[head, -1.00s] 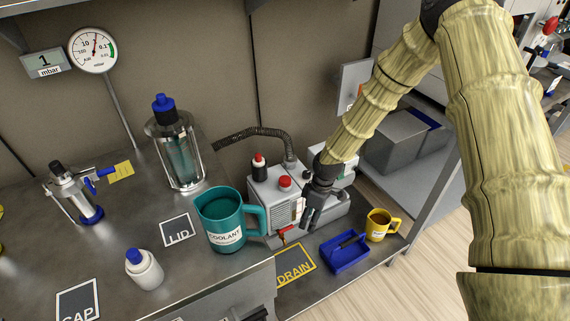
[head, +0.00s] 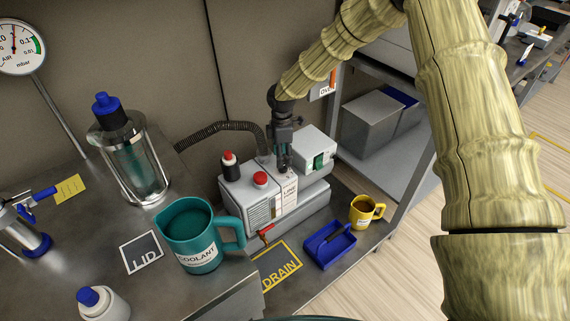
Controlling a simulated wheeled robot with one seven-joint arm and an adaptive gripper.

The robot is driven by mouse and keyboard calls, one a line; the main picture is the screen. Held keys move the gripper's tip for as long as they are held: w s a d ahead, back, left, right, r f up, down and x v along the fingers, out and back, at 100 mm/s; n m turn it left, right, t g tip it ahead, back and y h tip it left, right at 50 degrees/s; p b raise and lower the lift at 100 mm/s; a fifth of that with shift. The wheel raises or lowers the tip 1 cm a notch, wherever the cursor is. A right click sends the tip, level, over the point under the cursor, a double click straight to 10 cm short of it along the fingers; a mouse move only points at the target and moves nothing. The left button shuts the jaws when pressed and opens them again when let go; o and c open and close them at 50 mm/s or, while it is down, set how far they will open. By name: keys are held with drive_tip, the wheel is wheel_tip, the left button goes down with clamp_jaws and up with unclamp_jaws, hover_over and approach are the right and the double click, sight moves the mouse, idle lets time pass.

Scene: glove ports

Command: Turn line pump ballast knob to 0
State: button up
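The line pump (head: 262,209) is a light grey box unit on the lower bench, with a label reading "LINE" on its front. A red round knob or cap (head: 260,179) sits on its top left, beside a black bottle with a red top (head: 230,164). I cannot tell which part is the ballast knob, and no "0" mark is legible. My gripper (head: 284,168) points down at the pump's top, right of the red knob and near the label's upper edge. Its fingers look close together, but their gap and any contact are too small to make out.
A teal coolant jug (head: 190,238) stands left of the pump. A dark hose (head: 215,128) runs behind it. A blue tray (head: 330,243) and yellow mug (head: 364,211) sit in front right, near the DRAIN mat (head: 276,272).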

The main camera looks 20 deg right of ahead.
sight(283, 169)
drive_tip(key=shift+f, duration=2.1)
drive_tip(key=shift+s, duration=0.1)
drive_tip(key=shift+r, duration=0.1)
drive_tip(key=c, duration=1.1)
drive_tip(key=shift+o, duration=0.2)
drive_tip(key=shift+d, duration=0.15)
